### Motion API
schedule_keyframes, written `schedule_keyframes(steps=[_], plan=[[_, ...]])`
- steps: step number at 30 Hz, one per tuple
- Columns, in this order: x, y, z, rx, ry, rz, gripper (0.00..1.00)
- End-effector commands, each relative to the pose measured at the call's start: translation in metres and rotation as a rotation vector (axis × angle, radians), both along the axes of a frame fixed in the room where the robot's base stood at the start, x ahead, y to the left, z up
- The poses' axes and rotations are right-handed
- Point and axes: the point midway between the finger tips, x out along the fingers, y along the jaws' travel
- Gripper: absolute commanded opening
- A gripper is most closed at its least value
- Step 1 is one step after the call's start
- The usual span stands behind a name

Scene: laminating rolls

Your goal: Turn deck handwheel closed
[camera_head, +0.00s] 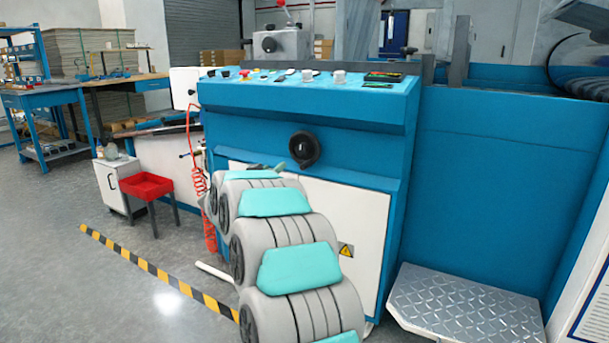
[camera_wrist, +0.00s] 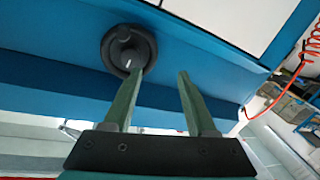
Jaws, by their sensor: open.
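The deck handwheel (camera_head: 304,149) is a round black wheel on the blue front of the machine, above white door panels. In the wrist view the handwheel (camera_wrist: 122,45) is at the upper left, with a round hub or knob on it. My gripper (camera_wrist: 158,74) is open, with two green fingers and nothing between them. The left fingertip overlaps the wheel's lower right edge in this view; I cannot tell whether it touches. The right finger is off to the side of the wheel. In the head view my gripper (camera_head: 280,166) is just left of and below the wheel, mostly hidden behind my arm.
The control deck (camera_head: 320,80) above carries buttons and knobs. A red coiled hose (camera_head: 200,185) hangs left of the machine, near a red tray (camera_head: 147,186). A diamond-plate step (camera_head: 465,302) stands at lower right. Open floor with a striped line (camera_head: 160,273) lies left.

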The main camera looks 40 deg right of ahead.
Motion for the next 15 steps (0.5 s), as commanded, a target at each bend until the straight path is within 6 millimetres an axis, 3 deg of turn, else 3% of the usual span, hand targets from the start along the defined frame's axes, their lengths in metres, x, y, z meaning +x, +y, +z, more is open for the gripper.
schedule_keyframes(steps=[1,3,7,15], plan=[[-0.007,-0.017,-0.012,-0.022,0.010,-0.063,0.57],[-0.018,-0.034,-0.015,-0.048,0.020,-0.137,0.57],[-0.029,-0.050,-0.020,-0.070,0.036,-0.208,0.57],[-0.021,-0.082,-0.021,-0.073,0.036,-0.223,0.57]])
